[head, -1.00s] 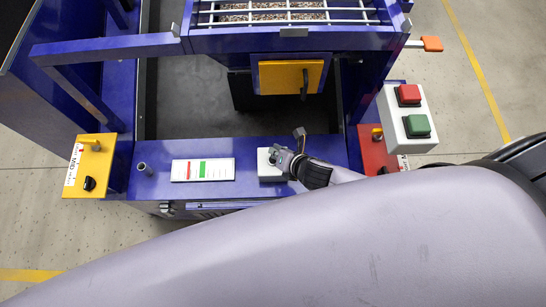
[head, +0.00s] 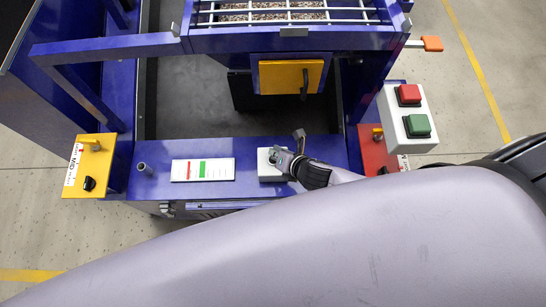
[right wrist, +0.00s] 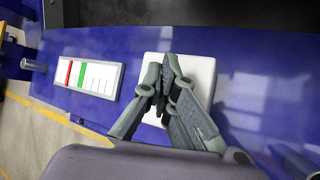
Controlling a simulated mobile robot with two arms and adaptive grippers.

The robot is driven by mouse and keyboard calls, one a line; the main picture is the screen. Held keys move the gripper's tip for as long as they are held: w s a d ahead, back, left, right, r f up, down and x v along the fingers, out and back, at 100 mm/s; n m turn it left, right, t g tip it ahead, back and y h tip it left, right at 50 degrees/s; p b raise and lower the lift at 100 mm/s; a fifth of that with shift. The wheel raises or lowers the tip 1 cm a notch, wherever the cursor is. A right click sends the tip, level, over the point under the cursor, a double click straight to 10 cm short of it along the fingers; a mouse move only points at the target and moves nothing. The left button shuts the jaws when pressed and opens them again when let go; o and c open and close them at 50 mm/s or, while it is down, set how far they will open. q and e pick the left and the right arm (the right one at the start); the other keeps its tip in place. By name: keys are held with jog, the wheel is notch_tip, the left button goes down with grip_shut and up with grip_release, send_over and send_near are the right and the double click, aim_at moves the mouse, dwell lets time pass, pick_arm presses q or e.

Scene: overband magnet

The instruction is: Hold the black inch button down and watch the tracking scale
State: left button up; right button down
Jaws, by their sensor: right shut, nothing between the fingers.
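The tracking scale (head: 219,171) is a white plate on the blue ledge, with a red mark left of a green band; it also shows in the right wrist view (right wrist: 104,80). The red mark stands apart from the green band. A white button box (head: 266,176) sits right of the scale and shows in the right wrist view (right wrist: 204,70). My right gripper (head: 276,156) is shut and empty, with its fingertips (right wrist: 167,66) over the box. The black inch button is hidden behind the fingers, so I cannot tell whether it is pressed. My left gripper is out of view.
A yellow panel with a black knob (head: 89,184) is at the left. A box with a red button (head: 409,94) and a green button (head: 417,125) is at the right. A short grey post (head: 145,169) stands left of the scale. A yellow hatch (head: 282,77) is behind.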

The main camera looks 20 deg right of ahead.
jog(key=shift+f, duration=0.55)
dwell(1.4)
dwell(1.8)
jog(key=shift+r+p, duration=0.95)
jog(key=shift+r, duration=0.05)
notch_tip(320, 180, up, 5)
jog(key=p, duration=0.5)
jog(key=shift+r+p, duration=0.1)
jog(key=shift+p, duration=0.25)
dwell(0.7)
